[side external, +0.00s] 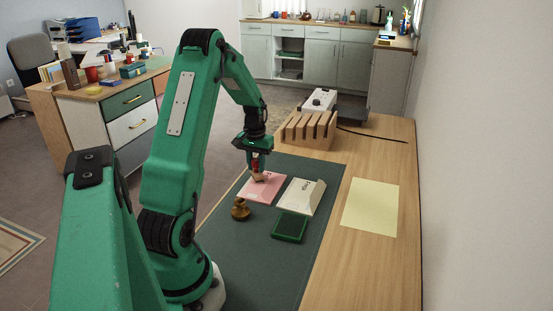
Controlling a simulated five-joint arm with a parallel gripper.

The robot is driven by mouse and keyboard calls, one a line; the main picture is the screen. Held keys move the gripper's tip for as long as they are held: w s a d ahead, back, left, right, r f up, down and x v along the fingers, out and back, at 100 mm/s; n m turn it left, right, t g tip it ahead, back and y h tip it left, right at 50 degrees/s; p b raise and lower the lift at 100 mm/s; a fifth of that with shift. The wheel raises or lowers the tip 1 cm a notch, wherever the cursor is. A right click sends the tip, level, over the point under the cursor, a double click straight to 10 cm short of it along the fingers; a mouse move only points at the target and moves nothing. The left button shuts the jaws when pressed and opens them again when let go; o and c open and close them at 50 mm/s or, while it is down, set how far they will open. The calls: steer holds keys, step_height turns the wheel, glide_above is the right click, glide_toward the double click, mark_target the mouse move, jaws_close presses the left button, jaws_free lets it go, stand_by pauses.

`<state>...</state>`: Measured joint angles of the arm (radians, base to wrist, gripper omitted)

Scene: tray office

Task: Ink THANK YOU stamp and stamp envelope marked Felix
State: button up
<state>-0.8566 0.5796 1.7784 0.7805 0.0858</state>
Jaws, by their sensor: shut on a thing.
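My gripper (257,163) is shut on a stamp with a pale wooden block (259,177). The block is low over the pink envelope (258,190), at its upper part; I cannot tell whether it touches. The stamp's wording is not visible. To the right lies a white envelope (300,197) with dark writing, too small to read for certain; any writing on the pink one is unclear. An open green ink pad (290,228) lies just below the white envelope. A second, brown stamp (240,209) stands at the lower left of the pink envelope.
A wooden slotted rack (307,132) stands behind the envelopes, with a white device (320,101) beyond it. A yellow sheet (370,207) lies on the wooden desk at right. The dark green mat (268,262) is clear towards the front.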

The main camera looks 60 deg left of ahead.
steer(key=shift+r, duration=3.3)
steer(key=w+d+r+m, duration=0.2)
steer(key=w+d, duration=0.2)
steer(key=d, duration=0.4)
steer(key=w+d+r+m, duration=0.25)
steer(key=w+d, duration=0.25)
steer(key=d, duration=0.3)
steer(key=d+r+m, duration=0.2)
steer(key=d, duration=0.8)
steer(key=d+r+m, duration=0.2)
steer(key=d, duration=0.7)
steer(key=shift+w+d+r, duration=0.25)
steer(key=shift+d+r, duration=0.05)
steer(key=shift+d, duration=0.05)
steer(key=shift+a, duration=0.1)
